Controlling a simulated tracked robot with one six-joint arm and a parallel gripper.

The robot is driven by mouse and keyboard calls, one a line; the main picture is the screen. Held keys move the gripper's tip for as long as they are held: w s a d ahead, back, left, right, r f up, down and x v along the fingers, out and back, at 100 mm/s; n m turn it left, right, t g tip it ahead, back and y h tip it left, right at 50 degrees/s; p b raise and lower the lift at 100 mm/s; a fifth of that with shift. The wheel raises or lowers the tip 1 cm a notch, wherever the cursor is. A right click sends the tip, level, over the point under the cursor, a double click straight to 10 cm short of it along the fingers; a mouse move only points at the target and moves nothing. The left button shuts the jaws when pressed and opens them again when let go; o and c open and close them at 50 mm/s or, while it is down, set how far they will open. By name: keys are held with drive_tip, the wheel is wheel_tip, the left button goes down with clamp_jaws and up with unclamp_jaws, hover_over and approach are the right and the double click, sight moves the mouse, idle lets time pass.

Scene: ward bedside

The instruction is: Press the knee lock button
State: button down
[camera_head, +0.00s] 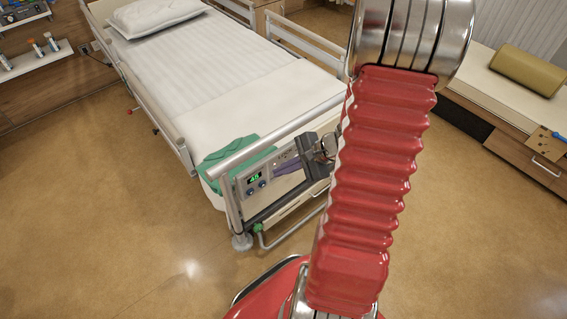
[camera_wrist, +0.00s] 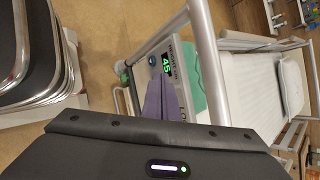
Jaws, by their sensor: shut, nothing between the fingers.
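The bed's control panel (camera_head: 284,184) is on the foot end of the bed, with a green lit display (camera_head: 254,179) and two round blue buttons (camera_head: 256,187) below it. In the wrist view the display (camera_wrist: 166,64) reads 45, with a round blue button (camera_wrist: 153,61) beside it. I cannot read which button is the knee lock. My gripper (camera_head: 278,169) has purple fingers, shut and empty, in front of the panel. In the wrist view the fingers (camera_wrist: 160,82) point at the panel and hide part of it; I cannot tell whether they touch it.
A grey tubular foot rail (camera_head: 283,134) runs above the panel. A green cloth (camera_head: 228,153) lies over the bed corner. The white bed (camera_head: 215,70) stretches behind with a side rail (camera_head: 145,100). A low bench (camera_head: 503,85) stands right. The floor left of the bed is clear.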

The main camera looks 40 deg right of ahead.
drive_tip(key=s+d+f+m+t+h, duration=0.1)
drive_tip(key=s+d+f+m+h, duration=0.1)
drive_tip(key=s+d+f+m, duration=0.3)
drive_tip(key=d+f+m, duration=0.2)
drive_tip(key=d+f, duration=0.2)
drive_tip(key=f, duration=0.2)
drive_tip(key=shift+d+m+t, duration=0.15)
drive_tip(key=shift+m+t, duration=0.25)
drive_tip(key=shift+f, duration=0.1)
drive_tip(key=w, duration=0.8)
drive_tip(key=shift+w, duration=0.35)
drive_tip(key=shift+w, duration=0.15)
idle(1.3)
drive_tip(key=shift+w, duration=0.25)
drive_tip(key=shift+w, duration=0.4)
idle(0.9)
drive_tip(key=shift+s, duration=0.8)
